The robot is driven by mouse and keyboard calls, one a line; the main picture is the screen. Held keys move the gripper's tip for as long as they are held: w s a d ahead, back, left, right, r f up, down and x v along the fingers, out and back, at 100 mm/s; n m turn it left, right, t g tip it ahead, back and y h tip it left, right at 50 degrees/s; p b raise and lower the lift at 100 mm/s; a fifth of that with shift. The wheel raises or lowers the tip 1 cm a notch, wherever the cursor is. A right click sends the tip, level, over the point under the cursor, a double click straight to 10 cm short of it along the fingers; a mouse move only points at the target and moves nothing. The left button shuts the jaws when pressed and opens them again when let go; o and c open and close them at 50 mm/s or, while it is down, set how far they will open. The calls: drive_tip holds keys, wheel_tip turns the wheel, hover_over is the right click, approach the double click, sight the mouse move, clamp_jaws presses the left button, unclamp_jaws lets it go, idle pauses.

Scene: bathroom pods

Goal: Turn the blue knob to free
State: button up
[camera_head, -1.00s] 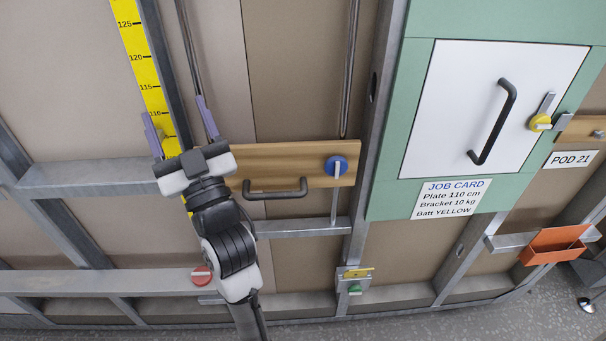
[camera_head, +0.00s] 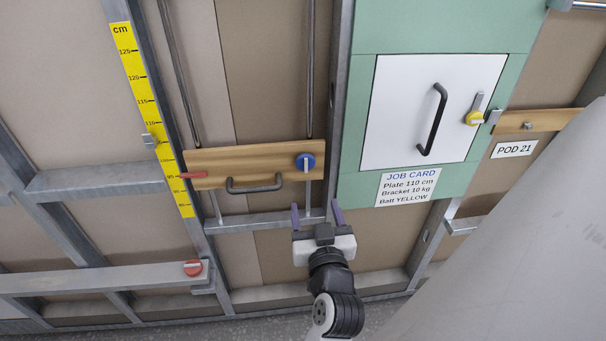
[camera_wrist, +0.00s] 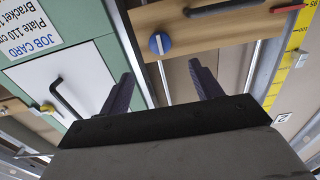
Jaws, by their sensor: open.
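The blue knob (camera_head: 305,162) is round with a pale bar across it. It sits at the right end of a wooden plate (camera_head: 215,163), and the bar stands roughly upright in the head view. It also shows in the wrist view (camera_wrist: 160,43), ahead of the fingers and above the gap between them. My gripper (camera_head: 318,212) is open and empty. Its two purple fingers point up, below and slightly right of the knob, apart from it. The wrist view also shows my gripper (camera_wrist: 162,82) with its fingers spread wide.
A black handle (camera_head: 254,188) sticks out from the plate left of the knob. A red pointer (camera_head: 181,175) meets the yellow scale (camera_head: 150,100). A white door (camera_head: 400,130) with a yellow latch (camera_head: 474,118) is at right. A large grey surface (camera_head: 520,240) fills the lower right.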

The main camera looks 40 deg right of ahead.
sight(306, 168)
drive_tip(key=b+x, duration=0.1)
drive_tip(key=x, duration=1)
drive_tip(key=shift+w+d+r, duration=0.2)
drive_tip(key=shift+w+d, duration=0.1)
drive_tip(key=shift+w+d+f, duration=0.1)
drive_tip(key=shift+w+d, duration=0.2)
drive_tip(key=shift+w, duration=0.2)
drive_tip(key=c, duration=1)
drive_tip(key=shift+o, duration=0.2)
drive_tip(key=shift+b, duration=0.3)
